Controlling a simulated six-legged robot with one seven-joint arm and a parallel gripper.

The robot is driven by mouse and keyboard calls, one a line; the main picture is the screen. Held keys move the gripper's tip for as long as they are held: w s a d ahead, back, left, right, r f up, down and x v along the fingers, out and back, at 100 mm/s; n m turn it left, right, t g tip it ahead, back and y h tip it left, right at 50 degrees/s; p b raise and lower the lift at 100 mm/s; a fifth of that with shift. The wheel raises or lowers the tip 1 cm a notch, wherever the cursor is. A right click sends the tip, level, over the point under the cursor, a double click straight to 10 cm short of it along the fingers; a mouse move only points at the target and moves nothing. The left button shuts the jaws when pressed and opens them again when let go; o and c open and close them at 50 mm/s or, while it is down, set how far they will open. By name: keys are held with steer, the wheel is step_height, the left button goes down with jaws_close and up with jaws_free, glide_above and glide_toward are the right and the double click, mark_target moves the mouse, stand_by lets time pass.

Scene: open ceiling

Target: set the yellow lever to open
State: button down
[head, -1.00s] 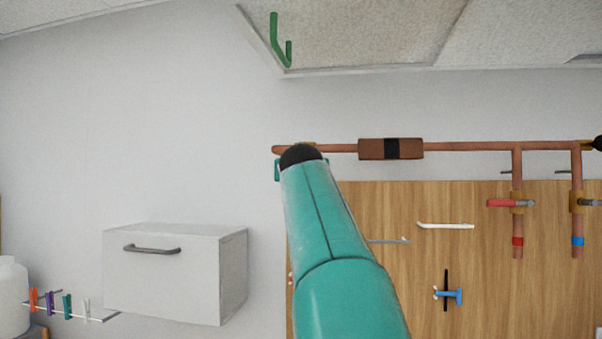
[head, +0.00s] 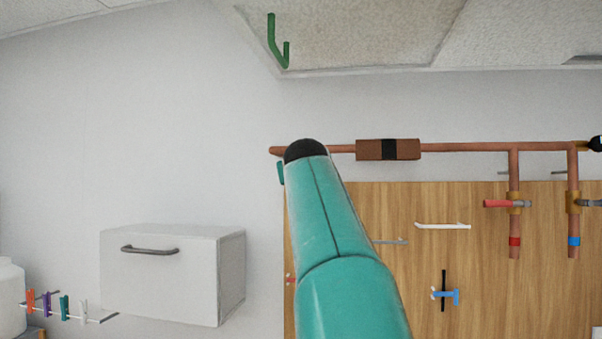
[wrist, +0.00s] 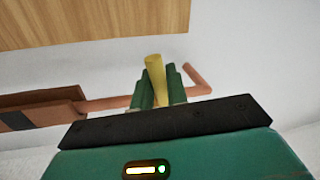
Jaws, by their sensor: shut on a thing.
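The yellow lever (wrist: 155,75) shows in the wrist view as a short yellow bar standing out between the two green fingers of my gripper (wrist: 158,92). The fingers are shut on it. Behind it the copper pipe (wrist: 110,103) runs across and bends near its end at the right. The lever's base and valve are hidden by my fingers. In the head view my teal arm reaches up to the left end of the copper pipe (head: 465,147) and hides the lever and most of the gripper.
A brown block with a black band (head: 388,149) sits on the pipe. A red-handled valve (head: 500,203) is on a branch at the right. A wooden board (head: 400,280) with hooks hangs below. A white cabinet (head: 165,280) is at left, and a green hook (head: 273,40) hangs above.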

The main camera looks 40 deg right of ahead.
steer(key=shift+s+d+r+n+g, duration=0.45)
steer(key=shift+s+r+n, duration=0.1)
steer(key=shift+n, duration=1.1)
steer(key=shift+s+d+r+n+g, duration=0.4)
steer(key=shift+s+d+r+n, duration=0.1)
steer(key=shift+n, duration=1.1)
steer(key=shift+s+d+r+n+g, duration=0.45)
steer(key=shift+s+r+n, duration=0.1)
steer(key=shift+n, duration=1.1)
steer(key=c, duration=1.6)
jaws_free()
steer(key=shift+o, duration=0.7)
steer(key=shift+r, duration=0.1)
steer(key=shift+s+a+r, duration=0.1)
steer(key=shift+a, duration=0.1)
